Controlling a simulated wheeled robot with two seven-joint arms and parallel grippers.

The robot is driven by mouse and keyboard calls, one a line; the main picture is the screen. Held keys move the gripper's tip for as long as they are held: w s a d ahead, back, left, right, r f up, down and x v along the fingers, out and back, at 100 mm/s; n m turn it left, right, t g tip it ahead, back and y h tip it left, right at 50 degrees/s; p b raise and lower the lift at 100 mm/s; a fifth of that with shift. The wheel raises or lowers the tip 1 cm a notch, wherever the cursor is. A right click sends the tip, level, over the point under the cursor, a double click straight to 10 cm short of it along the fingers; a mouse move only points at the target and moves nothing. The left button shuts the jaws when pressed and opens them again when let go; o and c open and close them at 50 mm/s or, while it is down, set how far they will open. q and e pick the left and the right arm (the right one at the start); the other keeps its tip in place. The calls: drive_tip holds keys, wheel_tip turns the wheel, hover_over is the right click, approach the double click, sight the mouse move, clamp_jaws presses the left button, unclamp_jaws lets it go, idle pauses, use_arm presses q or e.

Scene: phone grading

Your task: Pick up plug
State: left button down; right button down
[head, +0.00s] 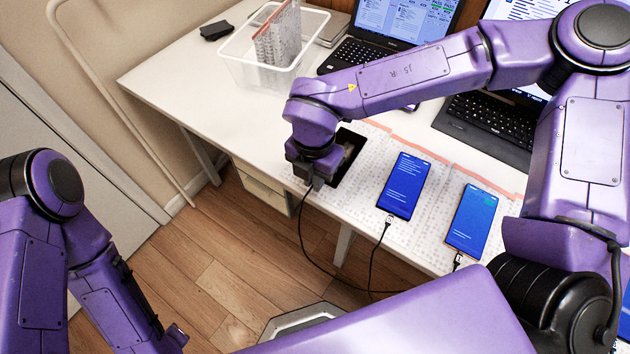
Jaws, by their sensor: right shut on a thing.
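My right gripper (314,180) points down at the table's front edge, beside a dark phone. It is shut on a plug (318,184), which is small and mostly hidden by the fingers. A black cable (301,230) hangs from the plug and loops down below the table edge. The dark phone (347,168) lies on the table just right of the gripper, partly covered by it. I cannot tell whether the plug touches the phone.
Two blue-screened phones (404,185) (471,222) lie to the right with cables at their lower ends. A clear bin (250,72) with a patterned item stands at the back, near laptops (366,52) (490,122).

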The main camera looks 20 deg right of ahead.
drive_tip(key=s+a+r+b, duration=0.1)
drive_tip(key=s+a+r, duration=0.4)
drive_tip(key=s+r, duration=0.6)
drive_tip(key=shift+s+b, duration=0.3)
drive_tip(key=shift+s, duration=0.75)
drive_tip(key=shift+a, duration=0.1)
